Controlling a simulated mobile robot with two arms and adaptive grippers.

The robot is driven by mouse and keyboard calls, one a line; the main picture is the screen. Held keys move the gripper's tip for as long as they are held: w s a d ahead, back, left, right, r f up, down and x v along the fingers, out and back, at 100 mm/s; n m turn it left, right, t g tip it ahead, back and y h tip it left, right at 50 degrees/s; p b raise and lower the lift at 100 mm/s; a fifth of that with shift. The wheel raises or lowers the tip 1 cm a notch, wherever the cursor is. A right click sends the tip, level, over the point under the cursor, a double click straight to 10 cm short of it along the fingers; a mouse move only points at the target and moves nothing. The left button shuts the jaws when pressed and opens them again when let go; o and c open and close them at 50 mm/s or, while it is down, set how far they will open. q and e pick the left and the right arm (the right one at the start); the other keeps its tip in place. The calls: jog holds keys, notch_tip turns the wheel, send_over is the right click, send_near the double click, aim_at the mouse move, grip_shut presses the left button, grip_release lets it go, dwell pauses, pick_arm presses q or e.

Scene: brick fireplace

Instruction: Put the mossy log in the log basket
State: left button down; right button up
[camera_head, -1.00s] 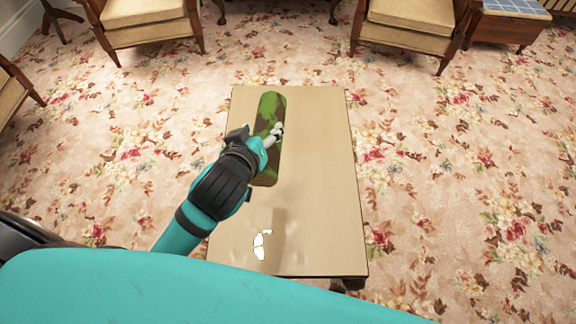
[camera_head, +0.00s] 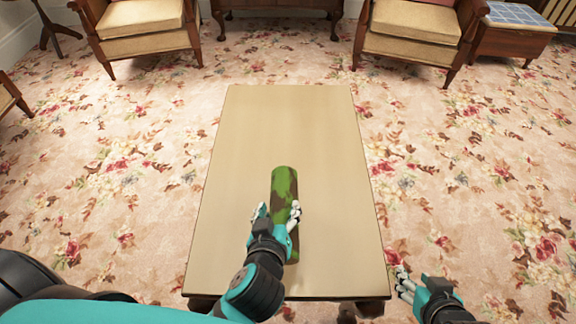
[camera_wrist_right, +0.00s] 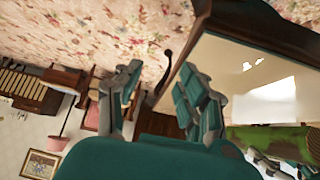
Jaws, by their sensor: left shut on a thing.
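The mossy log (camera_head: 285,183), brown with green patches, is over the near half of the table, its long side pointing away from me. My left gripper (camera_head: 277,214) is shut on it around the nearer part; whether the log touches the tabletop I cannot tell. My right gripper (camera_head: 408,284) is empty, off the table's near right corner. In the right wrist view its fingers (camera_wrist_right: 162,88) are spread apart, and the log (camera_wrist_right: 285,139) shows at the lower right. No log basket is in view.
The beige table (camera_head: 245,125) is otherwise bare. Flowered carpet (camera_head: 130,190) lies open on both sides. Two armchairs (camera_head: 145,42) (camera_head: 410,42) stand beyond, with a blue-tiled side table (camera_head: 515,15) at the far right.

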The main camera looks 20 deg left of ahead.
aim_at(282, 183)
pick_arm(q)
jog(key=shift+w+f, duration=0.15)
jog(key=shift+w, duration=0.2)
jog(key=w, duration=0.2)
jog(key=w+a+b, duration=0.1)
jog(key=w, duration=0.2)
jog(key=w+a, duration=0.1)
jog(key=w, duration=0.1)
jog(key=shift+w+f, duration=0.35)
jog(key=shift+f, duration=0.05)
jog(key=w, duration=0.2)
jog(key=w+a+b, duration=0.1)
jog(key=w, duration=0.3)
jog(key=shift+w+a+f+b, duration=0.2)
jog(key=shift+a+f+b, duration=0.15)
jog(key=shift+w, duration=0.3)
notch_tip(282, 183, down, 3)
jog(key=shift+f+b, duration=0.2)
jog(key=shift+b, duration=0.7)
pick_arm(e)
jog(key=w+a+r+t+y, duration=0.2)
jog(key=r+t, duration=0.4)
jog(key=r, duration=0.4)
jog(key=w+a+r+t+y, duration=0.2)
jog(key=w+r+t, duration=0.3)
jog(key=r, duration=0.5)
jog(key=shift+w+a+r+n+t+y, duration=0.15)
jog(key=shift+a+n+t+y, duration=0.2)
jog(key=shift+t, duration=0.85)
